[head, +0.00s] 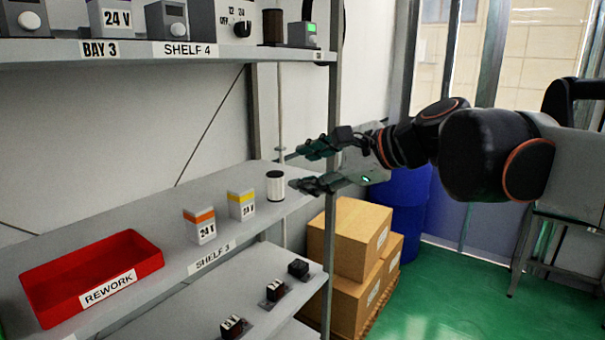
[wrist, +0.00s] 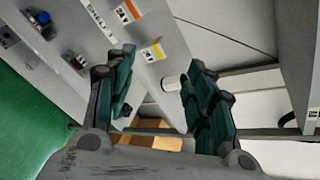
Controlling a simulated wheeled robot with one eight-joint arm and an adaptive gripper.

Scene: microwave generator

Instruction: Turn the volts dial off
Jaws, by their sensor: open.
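A grey box with a black dial (head: 242,29) stands on the upper shelf in the head view. Marks reading OFF, 12 and 24 sit around the dial. The top of the box is cut off by the frame, and the exact pointer setting is too small to tell. My gripper (head: 299,167) is open and empty, its fingers pointing left near the right end of the middle shelf, below and to the right of the dial. In the wrist view my gripper (wrist: 160,62) shows two spread fingers with nothing between them; the dial is not in that view.
A white cylinder (head: 275,186) stands on the middle shelf close to my fingertips. Two 24 V boxes, orange-topped (head: 200,226) and yellow-topped (head: 241,204), and a red REWORK tray (head: 92,272) are farther left. A shelf post (head: 333,100) rises beside my gripper. Cardboard boxes (head: 350,238) are stacked below.

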